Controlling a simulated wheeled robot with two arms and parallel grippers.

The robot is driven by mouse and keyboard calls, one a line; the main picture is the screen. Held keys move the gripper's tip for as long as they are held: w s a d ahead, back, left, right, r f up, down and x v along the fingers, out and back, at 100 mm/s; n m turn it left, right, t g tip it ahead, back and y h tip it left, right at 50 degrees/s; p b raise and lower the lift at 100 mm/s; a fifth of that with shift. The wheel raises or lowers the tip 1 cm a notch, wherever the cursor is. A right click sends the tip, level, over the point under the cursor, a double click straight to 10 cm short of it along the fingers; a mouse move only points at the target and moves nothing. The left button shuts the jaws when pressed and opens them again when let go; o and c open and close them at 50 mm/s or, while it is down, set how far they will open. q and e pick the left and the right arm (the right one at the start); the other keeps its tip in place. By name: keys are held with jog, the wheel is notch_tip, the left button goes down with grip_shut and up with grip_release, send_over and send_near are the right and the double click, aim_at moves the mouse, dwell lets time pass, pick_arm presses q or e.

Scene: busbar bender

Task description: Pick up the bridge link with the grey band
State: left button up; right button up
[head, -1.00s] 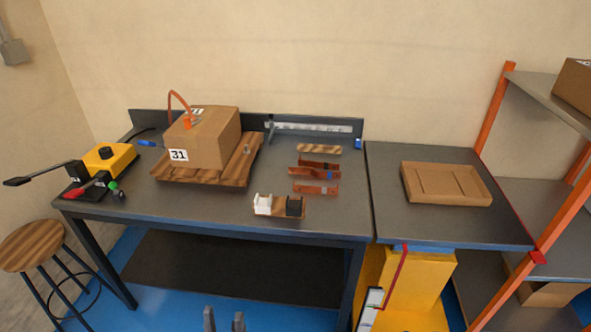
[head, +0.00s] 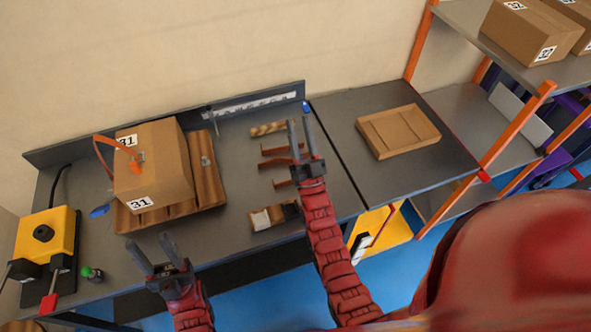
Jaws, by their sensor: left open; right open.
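Several copper-coloured bridge links lie on the workbench in the head view: an upper one (head: 275,150), a middle one (head: 273,162) and a lower one (head: 283,183). Their right ends are partly hidden by my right gripper and arm. I cannot make out a grey band on any of them. My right gripper (head: 300,121) is open, its fingers pointing up the picture across the right side of the links, and it holds nothing. My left gripper (head: 148,241) is open and empty over the bench's front part, below the cardboard box.
A cardboard box (head: 152,170) marked 31 stands on a wooden pallet (head: 208,175). A yellow device (head: 48,243) is at left. A shallow cardboard tray (head: 398,131) lies on the right table.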

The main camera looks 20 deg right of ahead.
jog(key=w+d+f+m+g, duration=0.1)
jog(key=w+f+m+g, duration=0.6)
jog(key=w+f+g, duration=0.95)
jog(key=s+m+g, duration=0.7)
jog(key=s+g, duration=0.2)
jog(key=g, duration=0.1)
jog(key=f+b, duration=0.6)
jog(key=f, duration=0.1)
jog(key=f+b, duration=0.3)
jog(key=shift+s+d+f+b, duration=0.25)
jog(key=shift+d+f+b, duration=0.1)
jog(key=shift+d, duration=0.05)
jog(key=shift+f+p, duration=0.45)
jog(key=shift+p, duration=0.65)
jog(key=shift+w+f+p, duration=0.15)
jog(key=shift+f+p, duration=0.35)
jog(key=shift+f, duration=0.1)
jog(key=shift+w+a+f+p, duration=0.1)
jog(key=shift+w+f+p, duration=0.2)
jog(key=shift+f, duration=1.85)
